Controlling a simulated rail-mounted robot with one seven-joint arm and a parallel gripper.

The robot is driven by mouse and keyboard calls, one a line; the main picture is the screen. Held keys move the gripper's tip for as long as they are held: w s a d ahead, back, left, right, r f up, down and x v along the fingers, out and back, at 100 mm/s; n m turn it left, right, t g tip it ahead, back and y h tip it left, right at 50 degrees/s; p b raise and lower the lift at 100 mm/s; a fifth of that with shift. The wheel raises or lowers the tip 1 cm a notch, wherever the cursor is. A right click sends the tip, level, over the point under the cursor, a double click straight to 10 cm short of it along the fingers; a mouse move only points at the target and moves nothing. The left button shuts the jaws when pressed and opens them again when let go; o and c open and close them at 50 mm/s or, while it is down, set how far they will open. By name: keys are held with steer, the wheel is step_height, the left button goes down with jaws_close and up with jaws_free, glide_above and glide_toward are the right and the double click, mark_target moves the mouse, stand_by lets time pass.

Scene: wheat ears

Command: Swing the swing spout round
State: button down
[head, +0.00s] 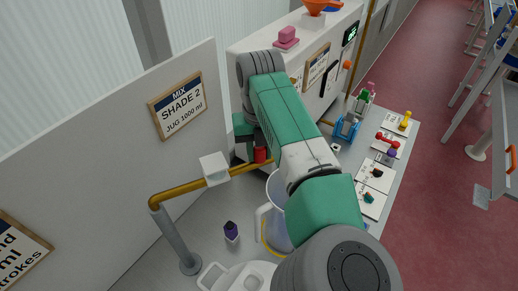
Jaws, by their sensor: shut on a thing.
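The swing spout (182,190) is a brass-coloured pipe in the head view. It bends at the top of an upright grey post (176,243) and runs level to the right, passing behind my arm. A white block (214,168) sits on the pipe. My gripper (248,153) is at the pipe, right of the white block, next to a small red cylinder (260,155). It is shut on the spout, with its fingertips mostly hidden. A clear jug (270,222) stands on the bench below, partly behind my arm.
A grey panel with a sign (178,105) rises behind the spout. A white machine (240,50) stands behind my arm. Cards with small coloured objects (374,175) lie along the bench's right side.

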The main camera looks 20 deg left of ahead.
steer(key=c, duration=1.1)
jaws_free()
steer(key=shift+r, duration=0.15)
step_height(320, 180, up, 8)
steer(key=shift+f+p, duration=0.1)
steer(key=shift+p, duration=0.9)
